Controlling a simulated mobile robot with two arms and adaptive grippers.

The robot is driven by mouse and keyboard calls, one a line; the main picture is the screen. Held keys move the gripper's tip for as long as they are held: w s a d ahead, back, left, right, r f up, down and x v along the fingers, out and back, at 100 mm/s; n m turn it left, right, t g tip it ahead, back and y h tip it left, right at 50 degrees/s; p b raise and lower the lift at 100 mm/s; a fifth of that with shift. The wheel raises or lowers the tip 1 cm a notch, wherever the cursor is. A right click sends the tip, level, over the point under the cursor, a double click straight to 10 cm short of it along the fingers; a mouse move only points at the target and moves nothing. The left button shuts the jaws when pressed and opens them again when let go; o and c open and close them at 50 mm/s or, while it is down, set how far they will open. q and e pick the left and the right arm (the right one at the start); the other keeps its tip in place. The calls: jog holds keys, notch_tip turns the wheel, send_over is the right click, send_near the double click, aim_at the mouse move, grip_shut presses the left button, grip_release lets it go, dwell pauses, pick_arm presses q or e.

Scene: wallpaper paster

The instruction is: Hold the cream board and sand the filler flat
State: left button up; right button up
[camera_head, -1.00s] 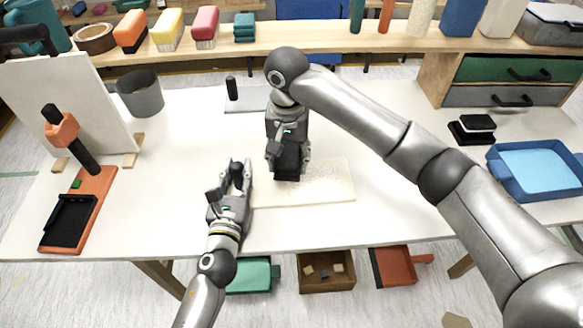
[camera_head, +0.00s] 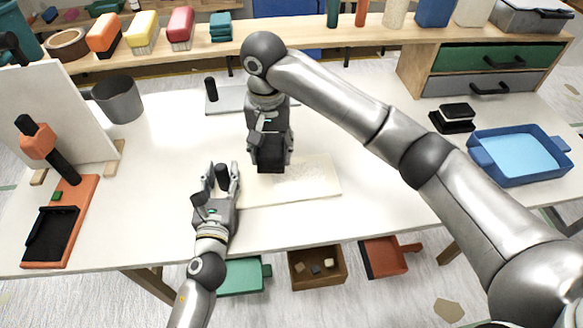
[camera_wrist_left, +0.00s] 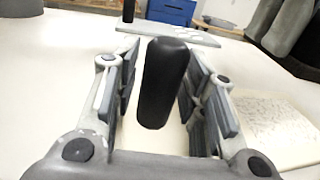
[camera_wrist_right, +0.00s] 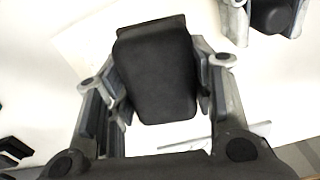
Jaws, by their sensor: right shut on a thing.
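The cream board (camera_head: 318,196) lies flat on the white table, with a rough speckled filler patch (camera_head: 314,172) on it. The patch also shows at the right of the left wrist view (camera_wrist_left: 268,108). My left gripper (camera_head: 219,175) is at the board's left end, its fingers either side of an upright black handle (camera_wrist_left: 165,82), with gaps showing on both sides. The handle's foot is partly hidden. My right gripper (camera_wrist_right: 158,92) is shut on a black block (camera_wrist_right: 158,72), over the board's back left part (camera_head: 270,155). I cannot tell whether the block touches the board.
A grey plate with a black knob (camera_head: 240,97) lies behind. A black block on a pad (camera_head: 455,117) and a blue tray (camera_head: 480,155) are right.

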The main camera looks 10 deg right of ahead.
pick_arm(q)
jog(key=shift+o, duration=0.6)
jog(key=shift+r, duration=0.15)
jog(key=s, duration=0.4)
jog(key=s+a, duration=0.1)
jog(key=s, duration=0.7)
jog(key=shift+a, duration=0.3)
